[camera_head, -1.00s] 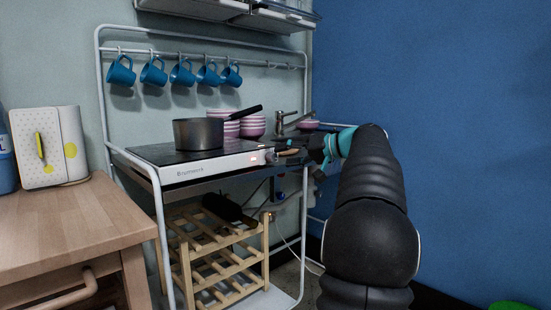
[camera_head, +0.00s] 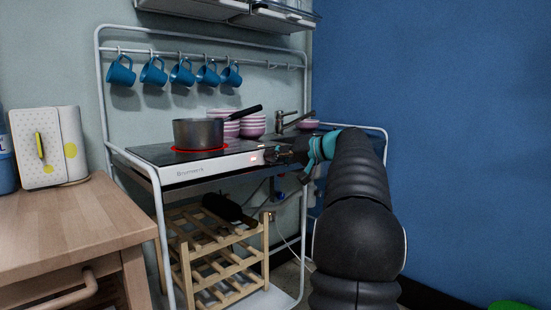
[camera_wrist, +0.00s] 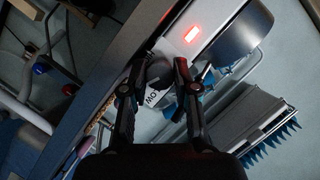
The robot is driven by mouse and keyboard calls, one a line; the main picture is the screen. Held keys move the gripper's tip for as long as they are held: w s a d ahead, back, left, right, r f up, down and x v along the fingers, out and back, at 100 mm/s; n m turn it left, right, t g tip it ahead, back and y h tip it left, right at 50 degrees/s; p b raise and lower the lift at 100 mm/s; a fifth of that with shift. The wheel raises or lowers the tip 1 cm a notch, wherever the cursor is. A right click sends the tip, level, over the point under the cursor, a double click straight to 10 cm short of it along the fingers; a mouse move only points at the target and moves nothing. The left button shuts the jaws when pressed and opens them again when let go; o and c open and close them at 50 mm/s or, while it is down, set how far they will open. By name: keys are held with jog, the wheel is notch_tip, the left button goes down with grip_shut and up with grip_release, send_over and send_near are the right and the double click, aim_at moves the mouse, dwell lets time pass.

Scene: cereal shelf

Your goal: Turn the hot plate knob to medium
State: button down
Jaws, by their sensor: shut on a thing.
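The hot plate (camera_head: 215,166) is a black-topped unit with a white front panel and a small lit red display. A grey pot (camera_head: 197,133) stands on it over a glowing red ring. My gripper (camera_head: 273,155) is at the right end of the front panel. The red display (camera_wrist: 192,33) is lit. In the head view the knob is hidden by my gripper.
Striped bowls (camera_head: 252,124) and a tap (camera_head: 281,119) are behind the hot plate. Blue mugs (camera_head: 182,72) hang above it from a rail. A wooden rack (camera_head: 190,268) stands below. A wooden counter (camera_head: 70,215) is at the left, a blue wall at the right.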

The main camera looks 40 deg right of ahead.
jog(key=shift+m, duration=0.7)
jog(key=c, duration=0.9)
grip_release()
jog(key=v, duration=1.2)
jog(key=shift+d+f, duration=0.2)
jog(key=shift+f, duration=0.05)
